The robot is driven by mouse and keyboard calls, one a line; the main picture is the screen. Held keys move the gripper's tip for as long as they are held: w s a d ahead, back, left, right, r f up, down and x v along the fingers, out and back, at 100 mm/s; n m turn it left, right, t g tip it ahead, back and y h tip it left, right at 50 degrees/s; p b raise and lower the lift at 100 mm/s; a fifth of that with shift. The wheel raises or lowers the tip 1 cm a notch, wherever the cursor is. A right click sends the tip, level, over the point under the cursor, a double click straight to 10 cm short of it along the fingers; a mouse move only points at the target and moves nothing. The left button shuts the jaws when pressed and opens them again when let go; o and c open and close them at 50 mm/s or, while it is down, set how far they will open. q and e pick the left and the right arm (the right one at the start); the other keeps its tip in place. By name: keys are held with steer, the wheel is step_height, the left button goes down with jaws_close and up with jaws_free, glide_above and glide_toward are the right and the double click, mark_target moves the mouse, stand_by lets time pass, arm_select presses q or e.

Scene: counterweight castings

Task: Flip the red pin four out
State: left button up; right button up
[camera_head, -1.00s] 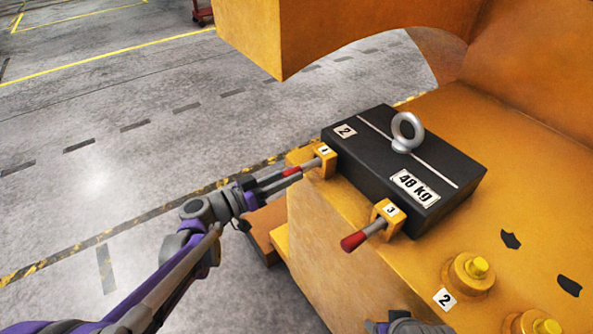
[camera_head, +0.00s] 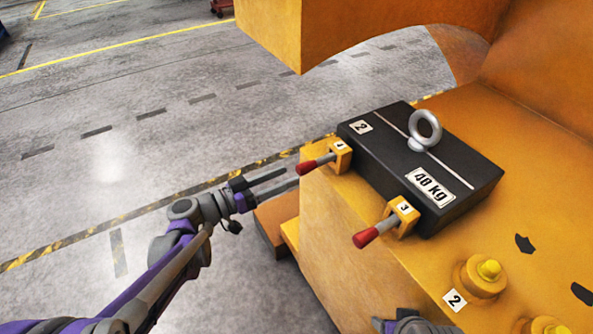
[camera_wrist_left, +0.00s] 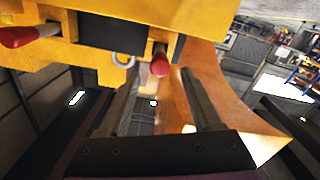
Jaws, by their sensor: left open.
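The left pin (camera_head: 306,167) sits in the bracket whose small label looks like 4. The other pin (camera_head: 366,238) sits in the bracket marked 3. My left gripper (camera_head: 286,178) is open and empty, just left of and below the left pin's red tip, apart from it. In the left wrist view a red pin end (camera_wrist_left: 159,64) shows ahead between the open fingers (camera_wrist_left: 158,82), and another red handle (camera_wrist_left: 18,36) is at upper left.
The block, with a steel eye ring (camera_head: 425,130), rests on an orange machine casting (camera_head: 345,245). A large orange overhang (camera_head: 370,30) is behind. Yellow-capped bolts (camera_head: 488,270) are at right. Open grey floor (camera_head: 110,150) lies left.

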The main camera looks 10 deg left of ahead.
arm_select(q)
steer(key=v, duration=0.5)
steer(key=shift+s+a, duration=0.2)
stand_by(0.3)
